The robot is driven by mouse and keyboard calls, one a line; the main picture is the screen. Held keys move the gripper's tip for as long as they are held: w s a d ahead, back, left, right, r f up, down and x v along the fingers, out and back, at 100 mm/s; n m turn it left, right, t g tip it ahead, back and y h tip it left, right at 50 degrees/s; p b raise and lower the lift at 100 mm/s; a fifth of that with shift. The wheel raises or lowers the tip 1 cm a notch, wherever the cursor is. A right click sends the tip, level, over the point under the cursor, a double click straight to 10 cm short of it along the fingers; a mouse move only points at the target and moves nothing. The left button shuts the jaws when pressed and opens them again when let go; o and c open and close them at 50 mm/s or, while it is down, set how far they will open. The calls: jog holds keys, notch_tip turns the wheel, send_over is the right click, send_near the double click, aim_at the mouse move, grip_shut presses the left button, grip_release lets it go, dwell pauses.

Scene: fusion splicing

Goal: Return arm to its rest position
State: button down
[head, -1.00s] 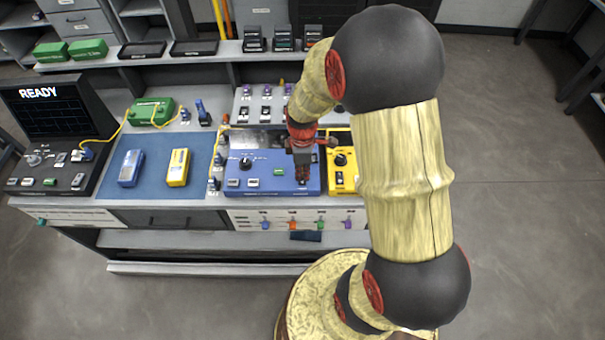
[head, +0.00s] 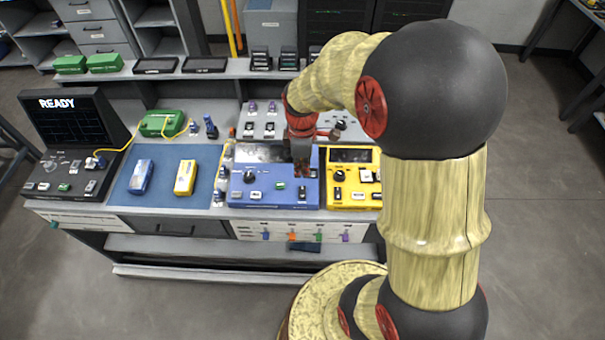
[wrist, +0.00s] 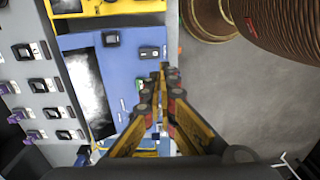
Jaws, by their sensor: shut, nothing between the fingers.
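My gripper (head: 302,174) is shut and empty. In the head view it points down over the right part of the blue splicer unit (head: 246,199). In the wrist view its fingers (wrist: 165,80) come together above the blue unit (wrist: 118,65), close to the bench's front edge. I cannot tell the exact height of the fingertips above the unit. My arm bends from the right side of the head view over the bench.
A yellow unit (head: 345,199) stands right of the blue one. Left are a blue mat (head: 160,200) with two small devices, a green box (head: 158,122) and a black console with a screen reading READY (head: 68,116). Open floor (head: 540,200) lies to the right.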

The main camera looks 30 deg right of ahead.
jog(key=shift+s+r, duration=0.1)
jog(key=shift+r, duration=0.25)
dwell(0.4)
jog(key=s+a+r+m+t, duration=0.2)
jog(key=s+a+r+m, duration=0.1)
jog(key=r, duration=0.3)
jog(key=s+a+r+m+t+b, duration=0.1)
jog(key=s+a+r+m, duration=0.3)
jog(key=s+r, duration=0.2)
jog(key=s+a+r+m+t+b, duration=0.1)
jog(key=s+a+r+m+t, duration=0.1)
jog(key=r, duration=0.4)
jog(key=shift+s+a+r+m+t, duration=0.35)
jog(key=shift+s+a+m, duration=0.35)
jog(key=shift+s+m, duration=0.5)
